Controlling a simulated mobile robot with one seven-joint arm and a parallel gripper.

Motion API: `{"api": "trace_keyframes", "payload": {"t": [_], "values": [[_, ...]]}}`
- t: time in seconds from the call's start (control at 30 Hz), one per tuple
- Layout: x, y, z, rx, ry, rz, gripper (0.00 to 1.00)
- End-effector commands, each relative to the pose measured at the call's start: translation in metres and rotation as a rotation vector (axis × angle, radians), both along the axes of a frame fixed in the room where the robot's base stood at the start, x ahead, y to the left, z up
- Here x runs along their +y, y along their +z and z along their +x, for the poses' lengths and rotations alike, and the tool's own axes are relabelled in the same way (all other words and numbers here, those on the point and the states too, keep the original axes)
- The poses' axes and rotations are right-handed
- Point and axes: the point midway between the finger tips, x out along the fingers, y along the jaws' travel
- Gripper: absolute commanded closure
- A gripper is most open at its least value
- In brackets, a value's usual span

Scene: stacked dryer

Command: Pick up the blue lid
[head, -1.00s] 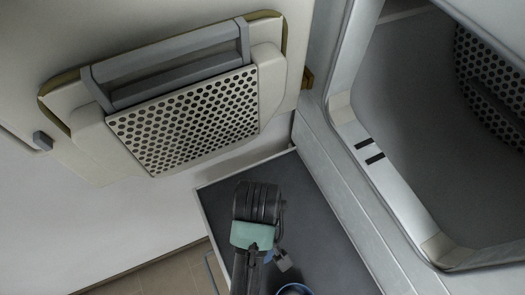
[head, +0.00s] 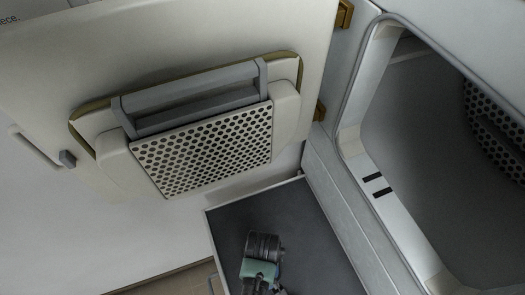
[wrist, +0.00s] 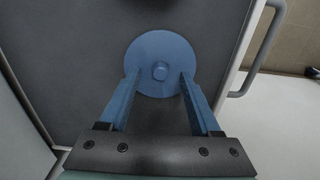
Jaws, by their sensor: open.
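The blue lid (wrist: 160,52) is a round disc with a small knob in its middle. In the wrist view it lies on a dark flat surface (wrist: 75,40). My gripper (wrist: 159,76) is open, its two blue fingers reaching over the near part of the lid on either side, with the knob just beyond and between the tips. I cannot tell whether the fingers touch the lid. In the head view the lid is not visible; only my arm (head: 262,262) shows at the bottom, over the dark surface.
The dark surface is a pull-out shelf or drawer (head: 318,235) with a pale rim. A grey handle (wrist: 262,55) is at its side. The open dryer door (head: 205,150) hangs at left, and the dryer opening (head: 420,130) is at right. Tiled floor (wrist: 300,40) lies beyond.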

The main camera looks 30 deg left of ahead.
Motion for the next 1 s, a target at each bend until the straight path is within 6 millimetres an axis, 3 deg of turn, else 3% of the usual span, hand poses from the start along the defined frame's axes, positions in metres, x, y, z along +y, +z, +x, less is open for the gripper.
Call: {"api": "trace_keyframes", "payload": {"t": [0.13, 0.4, 0.73, 1.0], "values": [[0.0, -0.0107, 0.0001, -0.001, 0.0, 0.0, 0.36], [0.0, -0.0124, 0.0, -0.001, 0.001, 0.0, 0.38], [-0.0001, -0.0122, -0.0001, -0.001, 0.001, 0.0, 0.97], [0.0, -0.0121, 0.0, -0.001, 0.001, 0.0, 1.0]]}}
